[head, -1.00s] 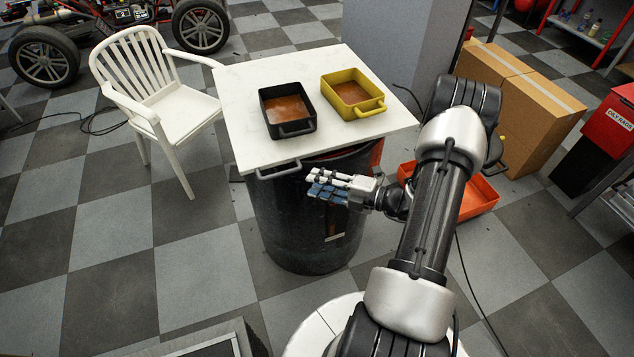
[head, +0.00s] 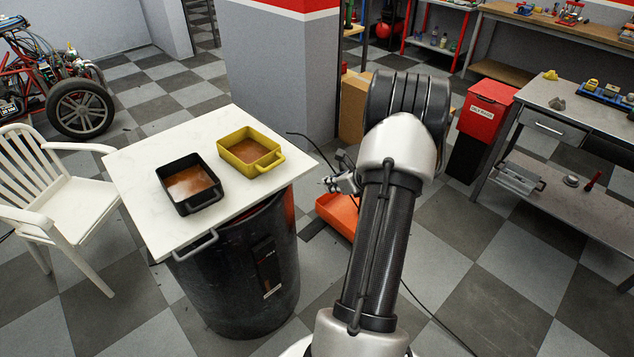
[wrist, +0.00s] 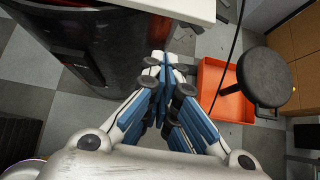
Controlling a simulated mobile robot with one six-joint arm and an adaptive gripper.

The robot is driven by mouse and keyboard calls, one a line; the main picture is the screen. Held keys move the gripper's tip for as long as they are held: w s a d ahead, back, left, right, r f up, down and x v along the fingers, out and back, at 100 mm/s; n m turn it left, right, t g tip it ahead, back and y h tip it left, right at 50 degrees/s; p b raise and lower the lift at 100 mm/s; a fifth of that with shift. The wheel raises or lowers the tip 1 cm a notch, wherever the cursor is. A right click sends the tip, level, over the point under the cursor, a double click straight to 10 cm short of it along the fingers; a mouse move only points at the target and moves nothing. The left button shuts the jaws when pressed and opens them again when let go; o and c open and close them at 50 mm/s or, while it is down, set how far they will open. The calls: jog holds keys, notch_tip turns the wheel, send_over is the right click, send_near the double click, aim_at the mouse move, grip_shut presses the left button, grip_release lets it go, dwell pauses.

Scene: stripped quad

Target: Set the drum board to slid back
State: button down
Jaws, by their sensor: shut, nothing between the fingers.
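The drum board (head: 135,178) is a white square board lying across the top of a black drum (head: 237,275). A grey handle (head: 195,246) is on its front edge. A black pan (head: 190,187) and a yellow pan (head: 250,152), both with brown liquid, stand on the board. My gripper (head: 340,184) is to the right of the board and drum, partly hidden by my arm. In the wrist view my gripper (wrist: 163,62) has its fingers together and empty, beside the drum (wrist: 100,45) and just below the board's edge (wrist: 185,8).
An orange tray (head: 338,213) lies on the floor right of the drum. A white chair (head: 60,190) stands left of the board. A round black stool seat (wrist: 266,78) shows in the wrist view. A workbench (head: 545,120) and red bin (head: 485,110) are at right.

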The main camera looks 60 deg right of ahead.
jog(key=w+r+b+x, duration=0.1)
jog(key=r+b+x, duration=0.1)
jog(key=x, duration=1)
jog(key=shift+w+d+b, duration=0.2)
jog(key=shift+w+b, duration=0.15)
jog(key=shift+w, duration=0.1)
jog(key=shift+f, duration=0.1)
